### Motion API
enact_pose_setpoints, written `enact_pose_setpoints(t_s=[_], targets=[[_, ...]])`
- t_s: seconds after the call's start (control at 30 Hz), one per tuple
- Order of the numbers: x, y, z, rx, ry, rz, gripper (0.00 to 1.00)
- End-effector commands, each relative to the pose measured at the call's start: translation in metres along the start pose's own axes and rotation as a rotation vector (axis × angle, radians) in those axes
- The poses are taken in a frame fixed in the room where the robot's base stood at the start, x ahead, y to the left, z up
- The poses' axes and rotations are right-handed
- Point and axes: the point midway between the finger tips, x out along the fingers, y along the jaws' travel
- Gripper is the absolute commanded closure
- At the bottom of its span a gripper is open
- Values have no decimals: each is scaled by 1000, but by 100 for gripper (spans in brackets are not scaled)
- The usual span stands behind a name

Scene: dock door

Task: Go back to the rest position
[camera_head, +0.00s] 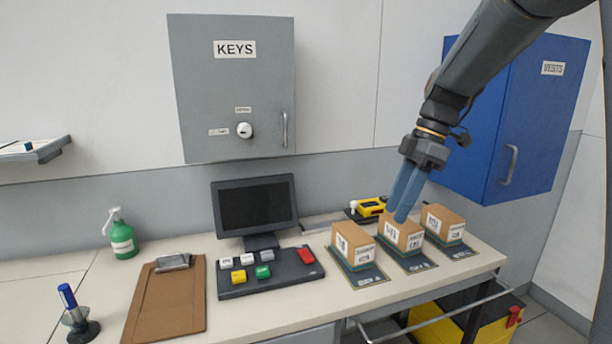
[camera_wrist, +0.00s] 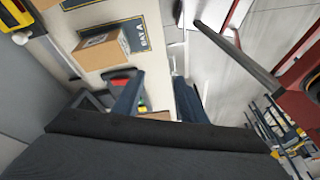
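My gripper (camera_head: 396,214) has two blue fingers pointing down and appears in front of the middle cardboard box (camera_head: 408,237) in the head view. I cannot tell whether the fingers touch that box there. In the wrist view my gripper (camera_wrist: 155,85) has its fingers apart with nothing between them. A box (camera_wrist: 101,54) lies beyond the fingertips in the wrist view, on a dark mat marked BAY A. The head view also shows a left box (camera_head: 353,246) and a right box (camera_head: 444,223), each on its own dark mat.
The pale bench holds a monitor (camera_head: 256,208), a button panel (camera_head: 270,275), a clipboard (camera_head: 165,304), a green bottle (camera_head: 122,240) and a yellow device (camera_head: 370,207). A grey KEYS cabinet (camera_head: 226,100) and a blue VESTS cabinet (camera_head: 540,125) hang on the wall, both shut.

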Motion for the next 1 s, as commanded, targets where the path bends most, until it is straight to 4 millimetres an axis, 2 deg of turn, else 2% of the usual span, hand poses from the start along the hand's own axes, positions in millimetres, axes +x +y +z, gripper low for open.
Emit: enact_pose_setpoints(t_s=[0.37, 0.57, 0.8, 1.0], targets=[[68, -21, 22, 361, -87, 36, 62], [133, -49, 44, 707, -158, 107, 62], [212, -93, 70, 1149, -193, 249, 62], [256, -124, 84, 1415, -168, 348, 62]])
